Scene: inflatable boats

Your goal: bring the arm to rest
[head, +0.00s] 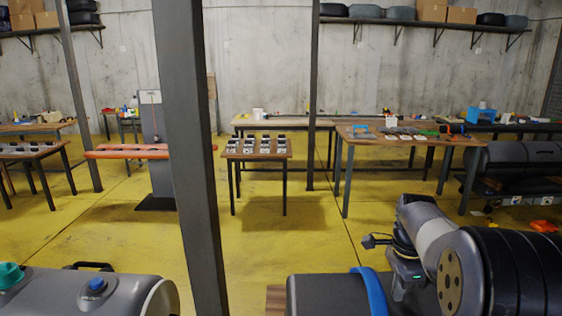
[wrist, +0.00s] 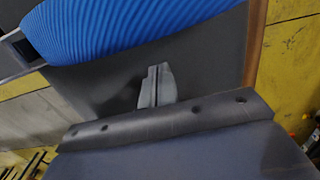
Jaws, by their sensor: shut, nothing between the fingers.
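My arm (head: 425,235) is folded at the lower right of the head view, above a dark grey inflatable boat tube (head: 325,295) with a blue band (head: 370,290). In the wrist view my gripper (wrist: 155,72) shows as two grey fingers pressed together, with nothing between them. Behind the fingers is a dark grey surface (wrist: 210,65), with a blue ribbed band (wrist: 130,25) across the top. A dark strip with several holes (wrist: 165,122) crosses below them. I cannot tell whether the fingertips touch the surface.
A steel post (head: 190,150) stands close in front, left of centre. Another grey tube (head: 90,290) with teal and blue caps lies at the lower left. A small table (head: 256,156) with several grey parts and a workbench (head: 385,140) stand farther back. Yellow floor (head: 290,240) between is open.

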